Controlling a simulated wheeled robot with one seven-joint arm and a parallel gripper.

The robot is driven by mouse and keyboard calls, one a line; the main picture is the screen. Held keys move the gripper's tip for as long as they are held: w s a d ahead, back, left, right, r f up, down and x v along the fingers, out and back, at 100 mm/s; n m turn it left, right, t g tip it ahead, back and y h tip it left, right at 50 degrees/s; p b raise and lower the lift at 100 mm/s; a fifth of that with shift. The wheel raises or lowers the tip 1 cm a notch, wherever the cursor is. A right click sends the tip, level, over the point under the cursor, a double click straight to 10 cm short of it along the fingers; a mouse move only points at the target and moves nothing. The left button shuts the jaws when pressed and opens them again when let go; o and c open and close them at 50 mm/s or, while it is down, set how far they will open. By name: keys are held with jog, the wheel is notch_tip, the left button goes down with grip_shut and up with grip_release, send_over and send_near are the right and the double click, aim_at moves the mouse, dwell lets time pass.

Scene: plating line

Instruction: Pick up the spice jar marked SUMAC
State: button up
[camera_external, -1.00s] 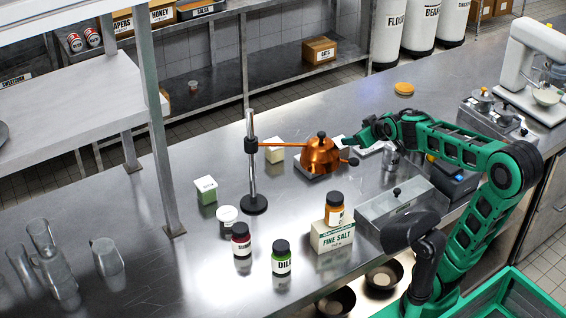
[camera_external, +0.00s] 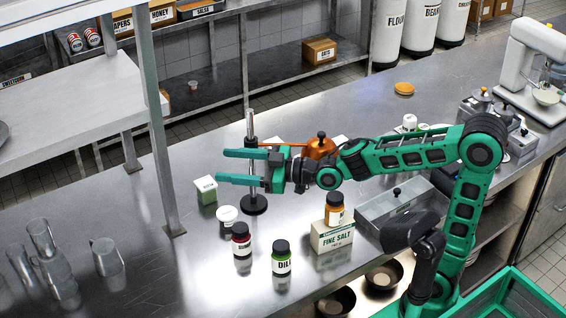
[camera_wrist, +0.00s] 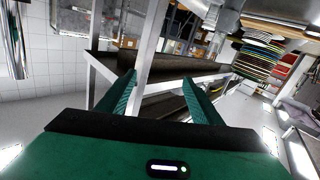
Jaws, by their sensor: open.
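In the external view a dark-lidded jar with deep red contents (camera_external: 241,239) stands upright on the steel counter; its label is too small to read surely. A jar marked DILL (camera_external: 281,258) stands to its right. Another dark-lidded jar with orange contents (camera_external: 334,209) stands on a fine salt box (camera_external: 332,237); its label is not readable. My gripper (camera_external: 222,166) is open and empty, its fingers pointing left, above the counter and farther back than the jars. In the wrist view the open fingers (camera_wrist: 160,98) face the shelving, and no jar shows.
An upright metal stand (camera_external: 252,190) and a copper pot (camera_external: 320,146) are close by my gripper and arm. A white tub (camera_external: 227,216) and a green-and-white box (camera_external: 206,189) stand near the jars. Glassware (camera_external: 107,257) is at left.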

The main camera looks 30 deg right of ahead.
aim_at(244, 228)
jog(key=f+g+h, duration=0.1)
jog(key=f, duration=0.6)
jog(key=s+d+f+m+g+h, duration=0.1)
jog(key=f, duration=0.6)
jog(key=f+h, duration=0.1)
jog(key=f, duration=0.6)
jog(key=shift+s+d+m+g, duration=0.15)
jog(key=shift+s+m+g, duration=0.15)
jog(key=shift+g, duration=0.1)
jog(key=shift+f, duration=1)
jog(key=shift+x, duration=2.55)
jog(key=c, duration=1.3)
